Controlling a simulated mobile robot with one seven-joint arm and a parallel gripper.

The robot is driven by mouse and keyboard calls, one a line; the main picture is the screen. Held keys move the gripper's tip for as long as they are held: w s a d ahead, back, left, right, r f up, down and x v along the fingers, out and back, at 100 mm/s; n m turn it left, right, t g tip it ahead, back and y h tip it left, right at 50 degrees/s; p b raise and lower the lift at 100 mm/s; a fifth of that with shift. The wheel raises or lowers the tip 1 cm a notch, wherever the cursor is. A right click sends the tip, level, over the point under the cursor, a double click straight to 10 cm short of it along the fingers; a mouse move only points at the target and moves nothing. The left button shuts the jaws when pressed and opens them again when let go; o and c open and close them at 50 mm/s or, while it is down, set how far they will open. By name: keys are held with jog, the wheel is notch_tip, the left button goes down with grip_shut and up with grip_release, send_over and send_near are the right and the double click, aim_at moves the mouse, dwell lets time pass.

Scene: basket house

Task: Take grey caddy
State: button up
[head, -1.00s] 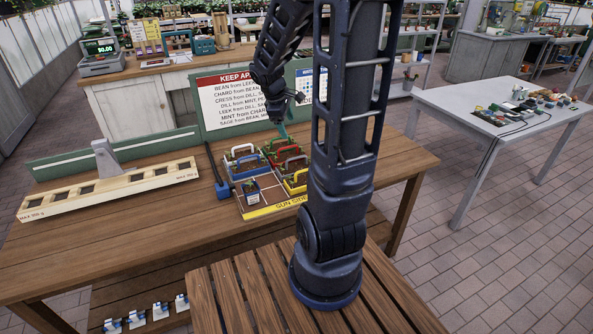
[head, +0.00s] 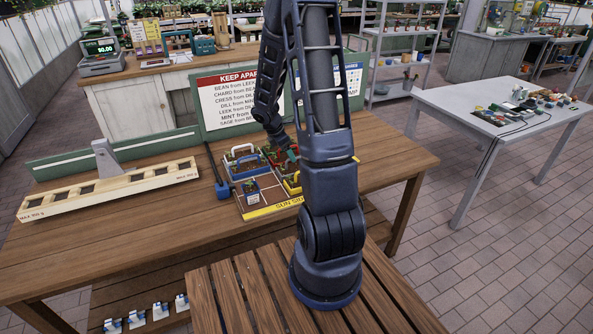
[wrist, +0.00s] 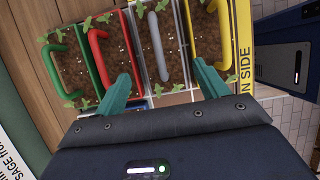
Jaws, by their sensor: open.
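The grey caddy is a soil-filled seedling box with a grey handle (wrist: 158,46), in the middle of the wrist view. It stands in a row with other caddies. My gripper (wrist: 165,80) is open and empty, one teal finger low on each side of the grey handle. The left finger overlaps the red-handled caddy (wrist: 97,57) in the picture, and the right finger is near the yellow-handled caddy (wrist: 227,35). I cannot tell how high the fingers are above the caddies. In the head view my arm hides the grey caddy.
A green-handled caddy (wrist: 52,70) is at the far left of the row. The caddies stand on a tray with a yellow "SUN SIDE" edge (head: 275,207). White (head: 243,153) and blue-handled (head: 248,167) caddies stand nearby. A KEEP APART sign (head: 238,98) rises behind.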

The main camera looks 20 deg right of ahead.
aim_at(295, 167)
jog(key=shift+x, duration=4.45)
jog(key=shift+s+a, duration=0.1)
jog(key=shift+a, duration=0.1)
jog(key=c, duration=0.8)
jog(key=shift+r, duration=0.1)
